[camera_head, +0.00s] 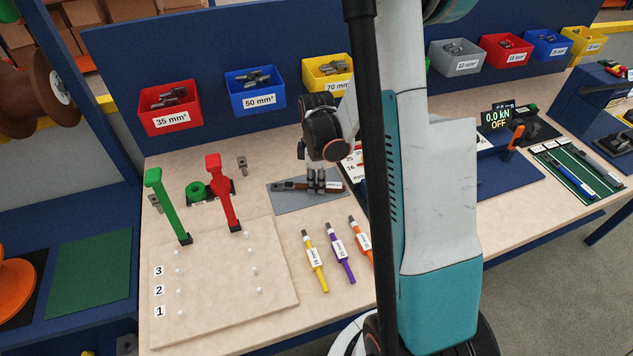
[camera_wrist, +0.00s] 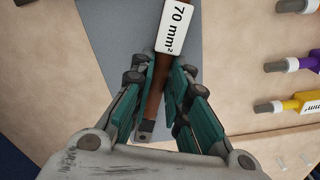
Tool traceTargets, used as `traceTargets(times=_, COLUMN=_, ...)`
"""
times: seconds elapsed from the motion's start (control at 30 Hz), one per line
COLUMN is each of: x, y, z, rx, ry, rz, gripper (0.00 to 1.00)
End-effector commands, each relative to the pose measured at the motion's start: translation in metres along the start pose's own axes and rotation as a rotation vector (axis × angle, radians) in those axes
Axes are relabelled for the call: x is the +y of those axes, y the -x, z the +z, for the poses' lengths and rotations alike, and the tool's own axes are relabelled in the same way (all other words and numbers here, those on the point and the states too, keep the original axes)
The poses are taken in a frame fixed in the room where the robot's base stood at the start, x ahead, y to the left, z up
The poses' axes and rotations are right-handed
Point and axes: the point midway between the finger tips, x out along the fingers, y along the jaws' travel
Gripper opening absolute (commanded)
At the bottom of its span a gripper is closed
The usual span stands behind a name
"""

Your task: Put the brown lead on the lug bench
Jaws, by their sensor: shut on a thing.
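The brown lead (camera_head: 298,185) lies over a grey mat (camera_head: 290,204) on the wooden bench (camera_head: 225,256). It carries a white label, which reads 70 mm² in the wrist view (camera_wrist: 175,25). My gripper (camera_head: 315,190) points down at the lead's middle. In the wrist view my gripper (camera_wrist: 166,100) has its teal fingers on both sides of the brown lead (camera_wrist: 155,95), shut on it. A grey metal lug end (camera_wrist: 146,130) shows between the fingers. I cannot tell whether the lead touches the mat.
Yellow (camera_head: 314,262), purple (camera_head: 340,252) and orange (camera_head: 359,236) leads lie in front of the mat. A red lever (camera_head: 222,195) and a green lever (camera_head: 167,207) stand upright to the left. Labelled lug bins, including a blue bin (camera_head: 256,90), line the back panel. My arm hides the bench's middle.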

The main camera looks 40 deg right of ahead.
Motion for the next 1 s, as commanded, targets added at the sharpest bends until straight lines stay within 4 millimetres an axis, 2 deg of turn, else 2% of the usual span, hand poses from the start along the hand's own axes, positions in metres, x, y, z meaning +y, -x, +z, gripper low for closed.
traceTargets(times=0.13, x=0.000, y=-0.003, z=0.000, rx=0.000, ry=0.000, rz=0.000, gripper=0.00)
traceTargets(times=0.17, x=0.000, y=-0.004, z=0.000, rx=0.000, ry=0.000, rz=0.000, gripper=0.18)
traceTargets(times=0.2, x=0.000, y=-0.003, z=0.000, rx=0.000, ry=0.000, rz=0.000, gripper=0.27)
traceTargets(times=0.23, x=0.000, y=-0.003, z=0.000, rx=0.000, ry=0.000, rz=0.000, gripper=0.34)
traceTargets(times=0.27, x=0.000, y=-0.002, z=0.000, rx=0.000, ry=0.000, rz=0.000, gripper=0.36)
traceTargets(times=0.67, x=0.000, y=0.002, z=0.000, rx=0.000, ry=0.000, rz=0.000, gripper=0.36)
traceTargets(times=0.77, x=0.000, y=0.014, z=0.000, rx=0.000, ry=0.000, rz=0.000, gripper=0.36)
traceTargets(times=1.0, x=-0.001, y=0.064, z=0.000, rx=0.000, ry=0.000, rz=0.000, gripper=0.36)
